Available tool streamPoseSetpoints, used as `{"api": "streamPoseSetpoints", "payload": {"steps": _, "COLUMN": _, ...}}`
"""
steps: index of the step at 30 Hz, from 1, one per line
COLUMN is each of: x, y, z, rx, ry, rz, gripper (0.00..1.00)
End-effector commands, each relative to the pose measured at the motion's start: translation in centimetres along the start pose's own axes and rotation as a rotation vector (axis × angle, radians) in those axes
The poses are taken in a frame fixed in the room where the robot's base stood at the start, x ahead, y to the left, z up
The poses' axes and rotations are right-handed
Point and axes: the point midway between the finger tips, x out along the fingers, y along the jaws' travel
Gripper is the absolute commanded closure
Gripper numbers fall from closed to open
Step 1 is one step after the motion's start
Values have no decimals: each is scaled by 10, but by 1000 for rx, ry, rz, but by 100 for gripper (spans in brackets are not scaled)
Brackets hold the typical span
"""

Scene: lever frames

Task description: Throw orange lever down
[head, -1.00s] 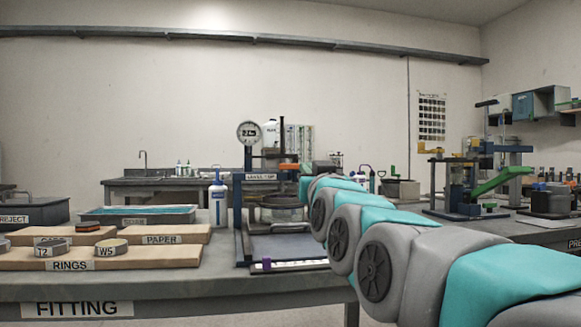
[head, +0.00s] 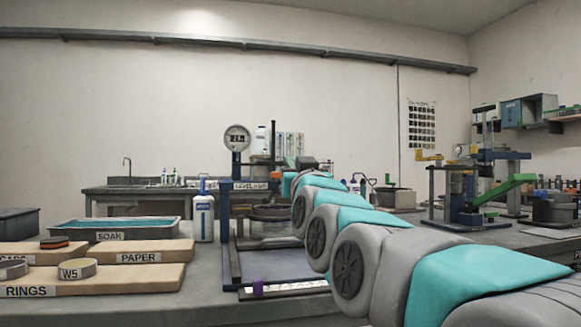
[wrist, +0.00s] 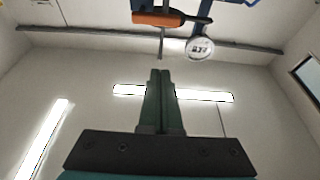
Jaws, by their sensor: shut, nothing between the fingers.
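The orange lever (wrist: 158,18) shows at the top of the wrist view, as an orange grip on a dark bar.
A round dial gauge (head: 237,138) tops the stand; it also shows in the wrist view (wrist: 200,47). Left on the bench are a soak tray (head: 70,231), wooden boards (head: 100,282) and a white bottle (head: 203,212). A device with a green lever (head: 505,188) stands right.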

Motion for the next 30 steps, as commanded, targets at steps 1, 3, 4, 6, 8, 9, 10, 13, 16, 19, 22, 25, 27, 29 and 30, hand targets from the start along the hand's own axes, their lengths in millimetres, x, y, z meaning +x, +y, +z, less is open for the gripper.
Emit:
{"api": "streamPoseSetpoints", "payload": {"steps": 1, "x": 5, "y": 0, "z": 0, "rx": 0, "ry": 0, "rz": 0, "gripper": 100}}
{"api": "streamPoseSetpoints", "payload": {"steps": 3, "x": 11, "y": 0, "z": 0, "rx": 0, "ry": 0, "rz": 0, "gripper": 100}}
{"api": "streamPoseSetpoints", "payload": {"steps": 4, "x": 15, "y": 0, "z": 0, "rx": 0, "ry": 0, "rz": 0, "gripper": 100}}
{"api": "streamPoseSetpoints", "payload": {"steps": 6, "x": 24, "y": 0, "z": 0, "rx": 0, "ry": 1, "rz": 0, "gripper": 100}}
{"api": "streamPoseSetpoints", "payload": {"steps": 8, "x": 32, "y": 0, "z": 1, "rx": 0, "ry": -2, "rz": 0, "gripper": 100}}
{"api": "streamPoseSetpoints", "payload": {"steps": 9, "x": 37, "y": 0, "z": 2, "rx": 0, "ry": -4, "rz": 0, "gripper": 100}}
{"api": "streamPoseSetpoints", "payload": {"steps": 10, "x": 41, "y": 0, "z": 2, "rx": 0, "ry": -4, "rz": 0, "gripper": 100}}
{"api": "streamPoseSetpoints", "payload": {"steps": 13, "x": 53, "y": 0, "z": -1, "rx": 0, "ry": 1, "rz": 0, "gripper": 100}}
{"api": "streamPoseSetpoints", "payload": {"steps": 16, "x": 64, "y": 0, "z": 2, "rx": 0, "ry": -1, "rz": 0, "gripper": 100}}
{"api": "streamPoseSetpoints", "payload": {"steps": 19, "x": 72, "y": 0, "z": 0, "rx": 1, "ry": 1, "rz": 1, "gripper": 100}}
{"api": "streamPoseSetpoints", "payload": {"steps": 22, "x": 78, "y": 0, "z": -1, "rx": 0, "ry": 1, "rz": 1, "gripper": 100}}
{"api": "streamPoseSetpoints", "payload": {"steps": 25, "x": 85, "y": 1, "z": 1, "rx": 0, "ry": -3, "rz": 1, "gripper": 100}}
{"api": "streamPoseSetpoints", "payload": {"steps": 27, "x": 89, "y": 0, "z": 2, "rx": -1, "ry": -4, "rz": 0, "gripper": 100}}
{"api": "streamPoseSetpoints", "payload": {"steps": 29, "x": 93, "y": 0, "z": 2, "rx": -1, "ry": -3, "rz": 0, "gripper": 100}}
{"api": "streamPoseSetpoints", "payload": {"steps": 30, "x": 90, "y": 0, "z": 6, "rx": 0, "ry": -4, "rz": -1, "gripper": 100}}
